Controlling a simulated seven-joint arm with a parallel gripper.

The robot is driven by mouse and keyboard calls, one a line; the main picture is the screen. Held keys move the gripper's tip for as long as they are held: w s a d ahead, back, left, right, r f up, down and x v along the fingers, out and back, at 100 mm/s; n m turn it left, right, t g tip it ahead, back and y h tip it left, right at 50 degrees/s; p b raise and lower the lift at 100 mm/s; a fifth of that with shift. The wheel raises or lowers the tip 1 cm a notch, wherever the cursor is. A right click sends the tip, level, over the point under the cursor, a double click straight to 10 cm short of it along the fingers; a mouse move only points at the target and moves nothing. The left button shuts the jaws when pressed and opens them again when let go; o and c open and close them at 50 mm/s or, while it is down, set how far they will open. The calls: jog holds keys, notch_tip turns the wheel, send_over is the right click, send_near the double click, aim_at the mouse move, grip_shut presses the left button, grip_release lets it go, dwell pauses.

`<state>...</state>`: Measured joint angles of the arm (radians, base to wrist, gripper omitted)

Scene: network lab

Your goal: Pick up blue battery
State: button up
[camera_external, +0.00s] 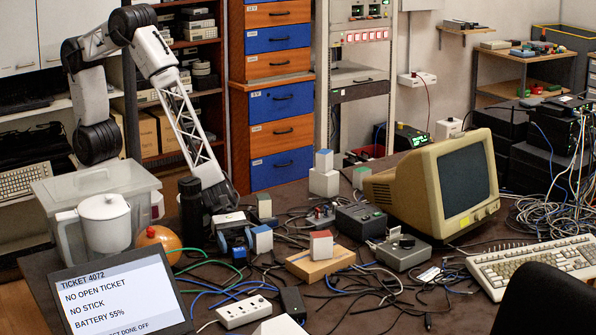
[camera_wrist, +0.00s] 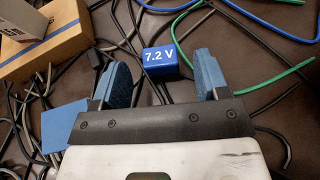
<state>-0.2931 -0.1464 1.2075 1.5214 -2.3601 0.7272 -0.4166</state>
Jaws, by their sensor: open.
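The blue battery (camera_wrist: 160,62) is a small blue block marked "7.2 V" in white. In the wrist view it lies between and slightly beyond the fingertips of my gripper (camera_wrist: 162,82), with a gap on both sides. My gripper is open, with blue finger pads, and holds nothing. In the external view my gripper (camera_external: 235,240) is low over the cable-strewn table, left of a white and blue block (camera_external: 262,239). A small blue patch just in front of it (camera_external: 239,253) looks like the battery, mostly hidden by the gripper.
A wooden block (camera_external: 320,262) carrying a small red-and-grey block (camera_external: 321,244) stands to the right. A blue square face (camera_wrist: 66,126) lies left of my gripper in the wrist view. Green cable (camera_wrist: 190,30) and black cables surround the battery. A power strip (camera_external: 245,312) lies in front.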

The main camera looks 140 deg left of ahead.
jog(key=shift+w+d+f, duration=0.15)
jog(key=shift+w+f, duration=0.05)
jog(key=shift+w, duration=0.2)
jog(key=shift+c, duration=0.3)
jog(key=c, duration=1)
jog(key=shift+r, duration=0.15)
notch_tip(320, 180, up, 10)
dwell(0.6)
